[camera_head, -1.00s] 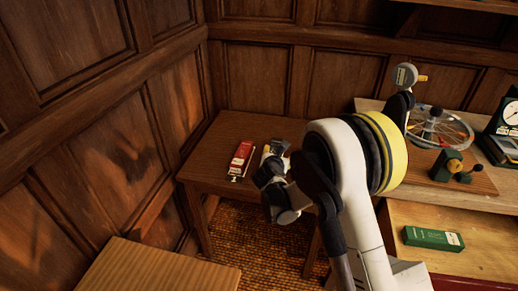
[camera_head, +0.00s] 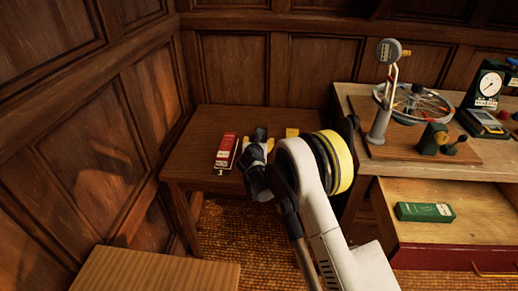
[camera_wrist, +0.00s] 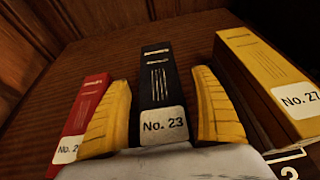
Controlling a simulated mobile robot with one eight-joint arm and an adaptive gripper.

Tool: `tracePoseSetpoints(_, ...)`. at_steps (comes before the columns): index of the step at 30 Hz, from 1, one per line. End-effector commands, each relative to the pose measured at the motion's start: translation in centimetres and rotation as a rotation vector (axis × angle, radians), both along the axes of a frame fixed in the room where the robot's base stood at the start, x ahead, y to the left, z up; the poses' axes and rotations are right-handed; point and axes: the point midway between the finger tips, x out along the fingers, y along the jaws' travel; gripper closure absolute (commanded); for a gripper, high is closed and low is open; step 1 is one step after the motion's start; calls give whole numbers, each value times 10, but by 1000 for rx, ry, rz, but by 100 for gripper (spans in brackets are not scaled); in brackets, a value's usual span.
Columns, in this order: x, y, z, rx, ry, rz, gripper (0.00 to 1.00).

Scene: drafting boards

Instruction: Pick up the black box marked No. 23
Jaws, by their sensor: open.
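The black box marked No. 23 (camera_wrist: 159,85) lies on the small wooden table (camera_head: 205,121) in the corner. In the wrist view its white label faces me and its far end points away. My gripper (camera_wrist: 163,108) is open, with one yellow finger on each side of the black box. I cannot tell whether the fingers touch it. In the head view my gripper (camera_head: 257,155) is over the table, and my arm hides most of the black box.
A red box (camera_wrist: 86,112) lies left of the black box, close to the left finger; it also shows in the head view (camera_head: 226,151). A yellow box marked No. 27 (camera_wrist: 267,75) lies to the right. A green box (camera_head: 425,212) lies in an open drawer (camera_head: 450,232).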

Motion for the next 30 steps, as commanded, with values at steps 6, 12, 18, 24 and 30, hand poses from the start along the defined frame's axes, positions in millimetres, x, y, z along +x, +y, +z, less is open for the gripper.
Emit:
tracePoseSetpoints(6, 7, 0, -2, 0, 0, 0, 25)
tracePoseSetpoints(12, 7, 0, -2, 0, 0, 0, 55)
tracePoseSetpoints(18, 7, 0, -2, 0, 0, 0, 92)
tracePoseSetpoints(24, 7, 0, -2, 0, 0, 0, 92)
tracePoseSetpoints(30, 7, 0, 7, 0, 0, 0, 92)
